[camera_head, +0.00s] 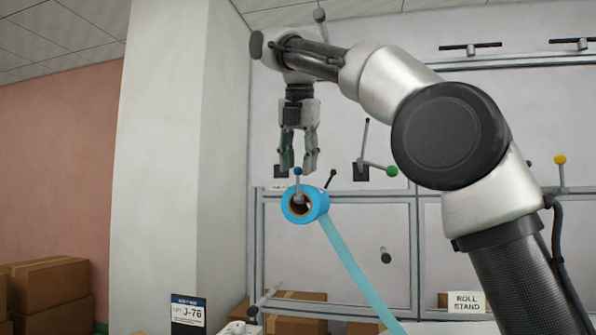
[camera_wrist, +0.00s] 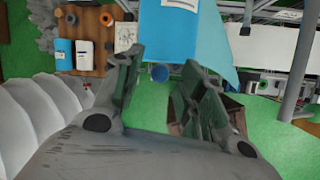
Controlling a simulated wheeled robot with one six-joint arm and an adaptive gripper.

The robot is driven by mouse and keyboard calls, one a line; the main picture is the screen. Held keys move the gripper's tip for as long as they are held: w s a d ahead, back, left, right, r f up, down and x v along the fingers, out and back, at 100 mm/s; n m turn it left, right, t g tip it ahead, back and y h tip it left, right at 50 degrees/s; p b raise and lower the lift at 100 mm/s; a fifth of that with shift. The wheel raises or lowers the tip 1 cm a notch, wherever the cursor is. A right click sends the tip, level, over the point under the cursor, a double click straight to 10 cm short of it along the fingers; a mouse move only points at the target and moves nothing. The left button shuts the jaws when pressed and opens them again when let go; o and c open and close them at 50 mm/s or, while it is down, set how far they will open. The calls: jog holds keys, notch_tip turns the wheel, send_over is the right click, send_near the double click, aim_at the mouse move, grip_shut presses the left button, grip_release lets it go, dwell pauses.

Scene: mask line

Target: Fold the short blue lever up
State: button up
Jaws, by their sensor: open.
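The short blue lever (camera_head: 297,172) is a thin rod with a blue ball on top, standing about upright in front of the hub of a blue roll (camera_head: 318,203). My gripper (camera_head: 297,165) points down just above the ball, its two fingers apart. In the wrist view the blue ball (camera_wrist: 160,73) lies between the spread fingers of my gripper (camera_wrist: 163,60), with space on both sides. I cannot tell whether either finger touches it. The blue roll also shows in the wrist view (camera_wrist: 180,35), beyond the ball.
A light blue web (camera_head: 355,265) runs down right from the roll. A green-balled lever (camera_head: 391,171), a small black lever (camera_head: 331,177) and a yellow-balled lever (camera_head: 560,159) stand to the right. Frame rails (camera_head: 340,193) cross behind. Cardboard boxes (camera_head: 50,285) stand lower left.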

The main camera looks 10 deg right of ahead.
jog(key=s+r, duration=0.2)
jog(key=s, duration=1)
jog(key=shift+s+a, duration=0.35)
jog(key=shift+s, duration=0.05)
